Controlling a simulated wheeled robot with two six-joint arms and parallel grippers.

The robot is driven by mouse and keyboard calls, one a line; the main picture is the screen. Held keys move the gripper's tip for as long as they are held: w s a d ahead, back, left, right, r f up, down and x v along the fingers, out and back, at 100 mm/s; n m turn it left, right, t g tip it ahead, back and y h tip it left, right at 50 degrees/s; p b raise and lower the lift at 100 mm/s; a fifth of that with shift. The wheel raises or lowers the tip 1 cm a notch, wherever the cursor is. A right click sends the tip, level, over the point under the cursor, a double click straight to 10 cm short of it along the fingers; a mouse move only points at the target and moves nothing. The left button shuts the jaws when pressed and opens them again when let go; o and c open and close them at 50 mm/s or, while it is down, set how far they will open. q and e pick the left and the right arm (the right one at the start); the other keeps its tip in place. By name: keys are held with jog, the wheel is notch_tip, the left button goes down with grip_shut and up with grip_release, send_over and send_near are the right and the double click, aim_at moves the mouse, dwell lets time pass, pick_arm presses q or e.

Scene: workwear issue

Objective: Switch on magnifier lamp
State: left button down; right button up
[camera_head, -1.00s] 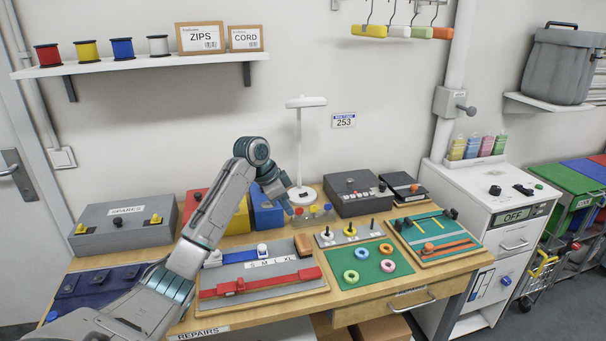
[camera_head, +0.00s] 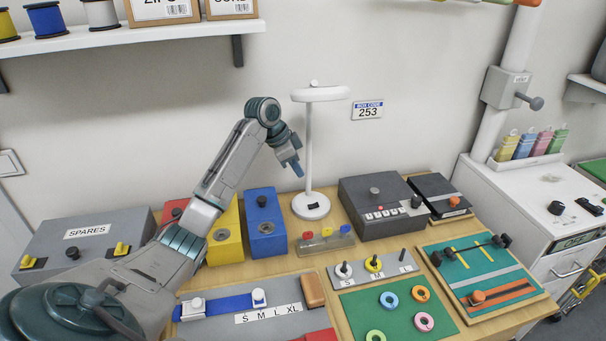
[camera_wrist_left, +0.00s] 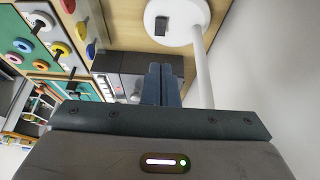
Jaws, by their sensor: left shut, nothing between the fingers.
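The white magnifier lamp (camera_head: 308,150) stands upright at the back of the bench, with a flat ring-shaped head (camera_head: 320,94) on top. Its round base (camera_head: 311,213) carries a small black switch (camera_head: 313,205). I cannot tell whether the lamp is lit. My left gripper (camera_head: 298,173) is shut and empty, just left of the lamp's stem and above its base. In the left wrist view the shut blue fingers (camera_wrist_left: 160,72) point toward the base (camera_wrist_left: 186,37), and the switch (camera_wrist_left: 161,25) shows clear beyond them. My right gripper is out of view.
Yellow (camera_head: 227,235) and blue (camera_head: 266,225) boxes stand left of the lamp. A low block with coloured knobs (camera_head: 326,243) lies in front of it. A dark grey control box (camera_head: 378,208) is close on its right. A shelf (camera_head: 140,46) hangs above left.

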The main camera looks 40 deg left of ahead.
pick_arm(q)
jog(key=p, duration=0.3)
send_near(318, 204)
jog(key=x, duration=0.5)
jog(key=shift+w+d+f, duration=0.1)
jog(key=shift+w, duration=0.05)
jog(key=shift+w+d+f+p, duration=0.1)
jog(key=shift+f+p, duration=0.25)
jog(key=shift+f, duration=0.35)
jog(key=shift+w+f, duration=0.1)
jog(key=shift+w+d+f, duration=0.15)
jog(key=shift+d+f, duration=0.05)
jog(key=shift+d, duration=0.05)
jog(key=shift+d+r+p, duration=0.15)
jog(key=shift+r+p, duration=0.05)
jog(key=shift+p, duration=0.35)
jog(key=shift+f, duration=0.15)
jog(key=shift+d+f, duration=0.15)
jog(key=shift+f, duration=0.05)
